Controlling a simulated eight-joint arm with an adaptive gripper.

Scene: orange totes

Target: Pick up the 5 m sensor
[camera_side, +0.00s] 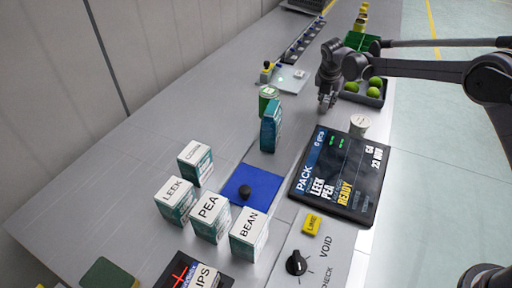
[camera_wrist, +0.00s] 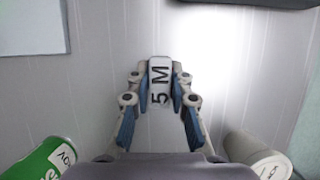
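The 5 m sensor (camera_wrist: 160,72) is a small white block marked "5 M" on its top, in the middle of the wrist view. My gripper (camera_wrist: 161,88) has its two blue-padded fingers on either side of it, with the tips very near or touching its sides. I cannot tell whether they press on it. In the side view my gripper (camera_side: 326,103) points down, low over the grey table, left of the dark tray. The sensor cannot be made out there.
A green can (camera_wrist: 42,160) and a white cylinder (camera_wrist: 257,155) stand near my gripper. The display panel (camera_side: 340,172), a teal box (camera_side: 270,128), and a dark tray with green balls (camera_side: 372,98) are nearby.

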